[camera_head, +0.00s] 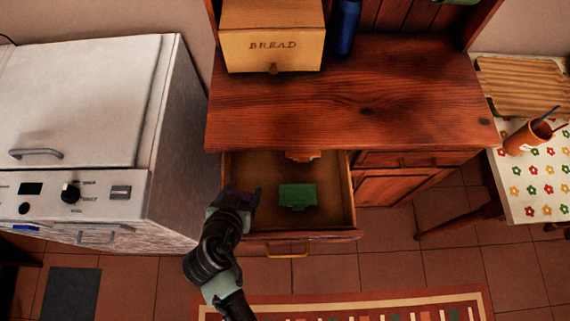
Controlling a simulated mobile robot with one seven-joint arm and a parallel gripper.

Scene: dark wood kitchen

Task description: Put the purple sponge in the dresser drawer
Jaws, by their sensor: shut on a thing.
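The dresser drawer (341,217) is pulled open below the wooden dresser top (350,110). My gripper (236,200) is at the drawer's left side, over or just by its left wall; its exact height is hard to tell. It is shut on a small dark purple thing, the purple sponge (238,197), mostly hidden by the fingers. Inside the drawer lie a green object (297,195) in the middle and an orange object (303,156) at the back, partly under the dresser top.
A white appliance (80,110) stands close on the left. A bread box (272,40) and a blue bottle (343,28) stand on the dresser. A table with a flowered cloth (535,185) is at right. Bare drawer floor shows around the green object.

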